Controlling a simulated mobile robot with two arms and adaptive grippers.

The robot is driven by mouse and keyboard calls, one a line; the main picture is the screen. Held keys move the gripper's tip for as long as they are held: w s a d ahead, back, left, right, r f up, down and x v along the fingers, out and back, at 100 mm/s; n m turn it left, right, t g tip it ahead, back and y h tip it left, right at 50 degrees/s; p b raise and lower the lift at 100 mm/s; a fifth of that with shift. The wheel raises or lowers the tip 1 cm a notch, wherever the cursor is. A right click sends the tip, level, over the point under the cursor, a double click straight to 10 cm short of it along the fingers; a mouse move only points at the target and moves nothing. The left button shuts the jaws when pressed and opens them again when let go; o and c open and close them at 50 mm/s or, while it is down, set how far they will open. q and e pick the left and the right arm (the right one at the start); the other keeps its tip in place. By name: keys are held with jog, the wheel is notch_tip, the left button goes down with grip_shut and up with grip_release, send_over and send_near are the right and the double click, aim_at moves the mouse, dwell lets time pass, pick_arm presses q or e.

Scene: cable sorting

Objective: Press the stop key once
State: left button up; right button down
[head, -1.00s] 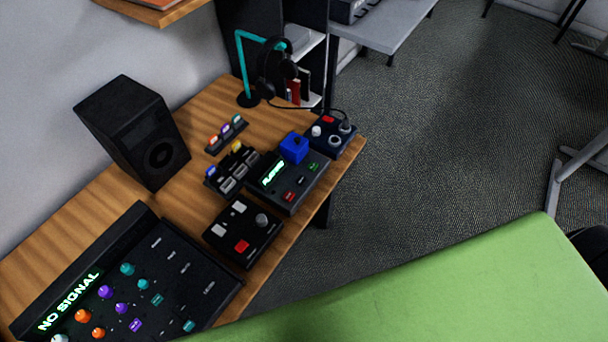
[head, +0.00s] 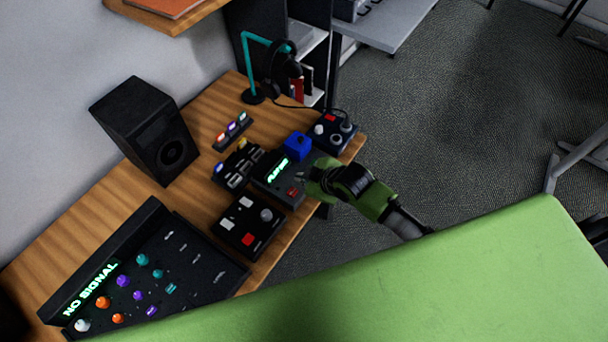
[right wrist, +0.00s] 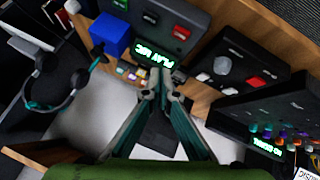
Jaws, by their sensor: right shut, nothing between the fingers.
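The red key also shows in the right wrist view (right wrist: 181,33). My right gripper (head: 304,179) is shut and empty, with its fingertips close to the box beside the red key; I cannot tell whether they touch. In the right wrist view its fingers (right wrist: 162,76) point toward the display. My left gripper is not in view.
A second black box (head: 236,226) with white keys and a red key stands beside the player. A mixer panel (head: 190,262) reads NO SIGNAL. A small dark box (head: 338,137), a speaker (head: 145,128) and a headphone stand (head: 247,70) are on the wooden desk.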

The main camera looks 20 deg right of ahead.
jog(key=w+d+n+t, duration=0.1)
jog(key=w+d+n, duration=0.1)
jog(key=w, duration=0.4)
jog(key=shift+w+d, duration=0.4)
jog(key=shift+d, duration=0.1)
notch_tip(320, 180, down, 8)
jog(key=b, duration=0.7)
jog(key=shift+f+b, duration=0.4)
dwell(0.5)
jog(key=shift+f, duration=0.35)
